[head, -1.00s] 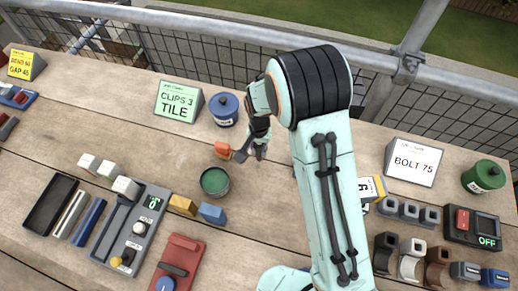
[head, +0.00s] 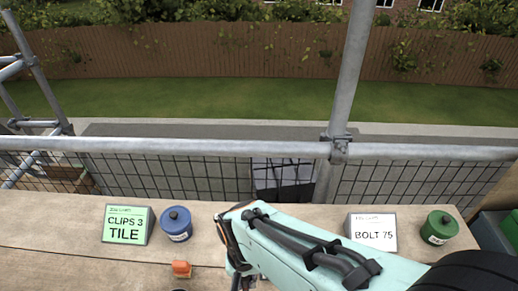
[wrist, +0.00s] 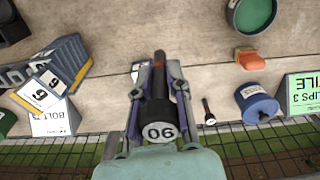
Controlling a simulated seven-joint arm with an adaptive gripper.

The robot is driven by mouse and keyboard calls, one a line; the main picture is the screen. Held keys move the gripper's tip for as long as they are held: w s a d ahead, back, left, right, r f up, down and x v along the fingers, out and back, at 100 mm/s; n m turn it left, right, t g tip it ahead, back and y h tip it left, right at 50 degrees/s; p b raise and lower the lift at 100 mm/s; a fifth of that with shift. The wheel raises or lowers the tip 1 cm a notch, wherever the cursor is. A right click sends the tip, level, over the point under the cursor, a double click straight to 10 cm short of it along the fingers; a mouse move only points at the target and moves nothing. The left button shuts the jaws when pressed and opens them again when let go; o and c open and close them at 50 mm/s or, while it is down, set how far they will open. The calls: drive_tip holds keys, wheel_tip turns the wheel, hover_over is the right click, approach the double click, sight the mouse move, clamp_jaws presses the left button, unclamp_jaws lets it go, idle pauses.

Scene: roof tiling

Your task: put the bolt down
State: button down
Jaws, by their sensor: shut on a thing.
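In the wrist view my gripper (wrist: 155,95) is shut on a black bolt (wrist: 159,106). The bolt's round head faces the camera with a pale label that reads 90 or 06, and its shaft points away toward the planks. A reddish band shows near its far end. I cannot tell whether its tip touches the bench. In the head view my gripper (head: 241,282) is at the bottom edge, right of the orange piece, and the bolt is not clearly seen. A white BOLT 75 sign (head: 372,231) stands on the bench to the right.
A smaller dark bolt (wrist: 208,112) is beside my gripper in the wrist view. A blue pot (head: 176,223), green CLIPS 3 TILE sign (head: 127,224) and orange piece (head: 181,268) are to the left. A green pot (head: 438,228) is at right. Mesh and a rail (head: 240,147) border the far edge.

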drive_tip(key=w+d+f+m, duration=0.1)
drive_tip(key=w+d+m, duration=0.3)
drive_tip(key=w+d, duration=0.5)
drive_tip(key=w+f, duration=0.3)
drive_tip(key=w, duration=0.1)
drive_tip(key=w+f, duration=0.3)
drive_tip(key=w, duration=0.1)
drive_tip(key=w+f, duration=0.3)
drive_tip(key=w, duration=0.1)
drive_tip(key=shift+w+a+f, duration=0.2)
drive_tip(key=shift+a, duration=0.05)
drive_tip(key=shift+w+f, duration=0.15)
drive_tip(key=shift+f, duration=1.5)
drive_tip(key=c, duration=1.1)
unclamp_jaws()
drive_tip(key=shift+f, duration=0.15)
